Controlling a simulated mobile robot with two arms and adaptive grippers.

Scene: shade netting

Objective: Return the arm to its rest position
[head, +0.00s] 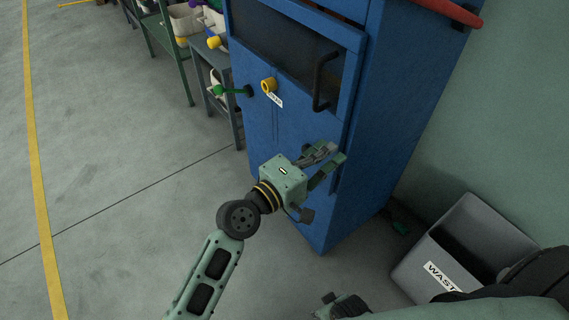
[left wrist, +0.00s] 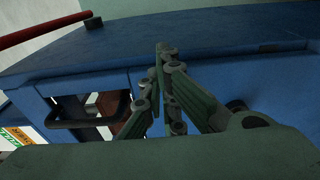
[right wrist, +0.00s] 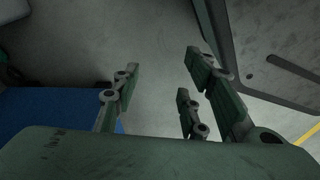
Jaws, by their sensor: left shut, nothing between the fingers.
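My left arm reaches up from the bottom of the head view. Its green left gripper (head: 328,155) is in front of the blue cabinet (head: 300,140), below the black handle (head: 322,80). In the left wrist view the left gripper's fingers (left wrist: 163,60) are together with nothing between them; the cabinet (left wrist: 200,40) fills much of the background. I cannot tell whether the fingers touch the cabinet. In the right wrist view my right gripper (right wrist: 165,80) is open and empty, its fingers wide apart above the grey floor.
A grey waste bin (head: 415,265) stands to the right of the cabinet, by the green wall. Green tables (head: 175,50) with bins stand behind at the left. A red bar (head: 450,10) is at the cabinet's top. Open floor (head: 110,130) with a yellow line lies at left.

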